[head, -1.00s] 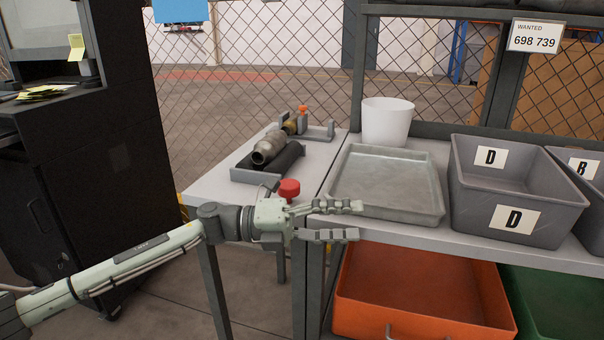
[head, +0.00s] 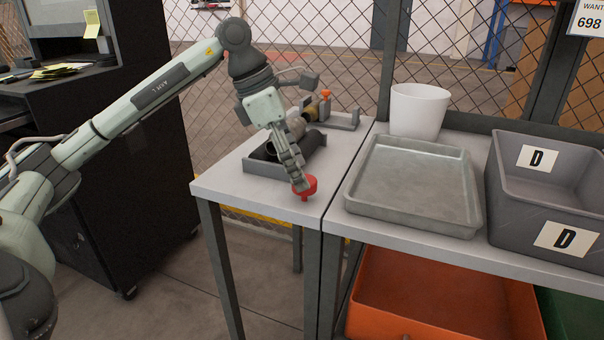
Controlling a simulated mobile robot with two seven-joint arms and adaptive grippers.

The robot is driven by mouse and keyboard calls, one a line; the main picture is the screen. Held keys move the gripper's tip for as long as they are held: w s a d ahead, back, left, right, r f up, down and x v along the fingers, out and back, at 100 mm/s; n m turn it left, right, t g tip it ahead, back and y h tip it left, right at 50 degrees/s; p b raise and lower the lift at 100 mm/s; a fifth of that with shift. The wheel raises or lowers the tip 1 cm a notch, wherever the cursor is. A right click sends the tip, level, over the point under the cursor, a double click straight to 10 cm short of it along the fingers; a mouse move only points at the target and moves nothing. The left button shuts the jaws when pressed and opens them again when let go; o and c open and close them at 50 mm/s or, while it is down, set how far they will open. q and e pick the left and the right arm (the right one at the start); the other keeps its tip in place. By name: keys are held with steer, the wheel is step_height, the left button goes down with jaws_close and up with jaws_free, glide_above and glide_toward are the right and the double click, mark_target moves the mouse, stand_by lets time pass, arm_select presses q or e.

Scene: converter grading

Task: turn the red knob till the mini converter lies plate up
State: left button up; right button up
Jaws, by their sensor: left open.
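The red knob (head: 308,187) stands at the front of the small table, near its right edge. My left gripper (head: 300,187) points down at the knob from above, its fingertips at the knob's left side. It is open; whether it touches the knob I cannot tell. The mini converter (head: 299,126) lies in its dark cradle (head: 259,167) behind the gripper, partly hidden by it. Which way its plate faces cannot be made out. My right gripper is not in view.
A grey metal tray (head: 378,212), a white bucket (head: 419,108) and a grey bin marked D (head: 514,211) stand on the bench to the right. An orange bin (head: 432,300) is below. A second small red knob (head: 325,94) shows at the rig's far end.

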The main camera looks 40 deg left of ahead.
arm_select(q)
steer(key=shift+x, duration=1.05)
steer(key=shift+c, duration=0.5)
steer(key=c, duration=1.1)
steer(key=shift+o, duration=0.2)
